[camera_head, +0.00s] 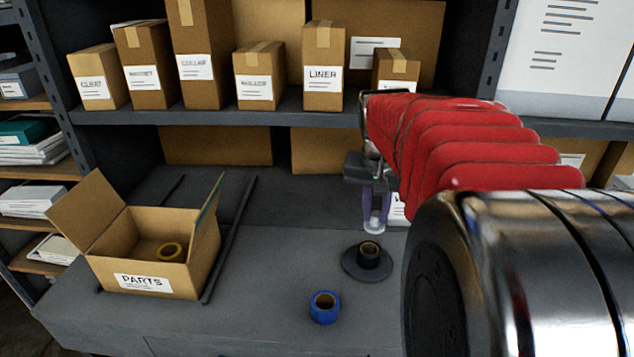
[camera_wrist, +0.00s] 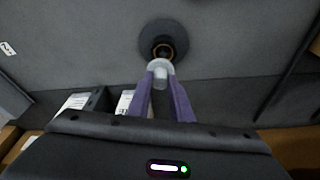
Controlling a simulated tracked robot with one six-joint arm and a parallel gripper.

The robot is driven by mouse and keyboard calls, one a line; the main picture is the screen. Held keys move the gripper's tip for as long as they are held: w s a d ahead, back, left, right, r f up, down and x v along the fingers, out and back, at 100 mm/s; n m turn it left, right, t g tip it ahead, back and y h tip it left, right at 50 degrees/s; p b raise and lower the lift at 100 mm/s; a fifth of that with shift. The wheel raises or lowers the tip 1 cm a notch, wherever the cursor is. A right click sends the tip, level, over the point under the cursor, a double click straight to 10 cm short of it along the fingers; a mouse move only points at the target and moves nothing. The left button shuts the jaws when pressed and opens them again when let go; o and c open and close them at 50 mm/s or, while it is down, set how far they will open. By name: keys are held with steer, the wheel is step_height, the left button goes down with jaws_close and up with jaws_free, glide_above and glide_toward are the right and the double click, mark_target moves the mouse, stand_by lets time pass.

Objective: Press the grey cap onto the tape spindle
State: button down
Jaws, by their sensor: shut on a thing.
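My gripper (camera_head: 376,212) points down with its purple fingers shut on a small pale grey cap (camera_head: 375,227). In the wrist view the cap (camera_wrist: 160,67) sits between the fingertips (camera_wrist: 160,80). The tape spindle (camera_head: 364,270) has a round dark base and stands on the bench; a black roll with a tan inner ring (camera_head: 369,252) is on it. In the head view the cap is above the spindle, apart from it. In the wrist view the cap overlaps the near edge of the spindle's middle (camera_wrist: 163,40). The exact gap is hard to tell.
A blue tape roll (camera_head: 324,307) lies on the bench in front of the spindle. A shelf (camera_head: 240,118) with several cartons runs behind. The bench between box and spindle is clear.

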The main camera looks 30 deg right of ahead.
mark_target(372, 226)
steer(key=shift+w+d, duration=0.15)
steer(key=shift+w, duration=0.2)
steer(key=shift+f, duration=3.15)
steer(key=shift+f, duration=0.15)
stand_by(0.5)
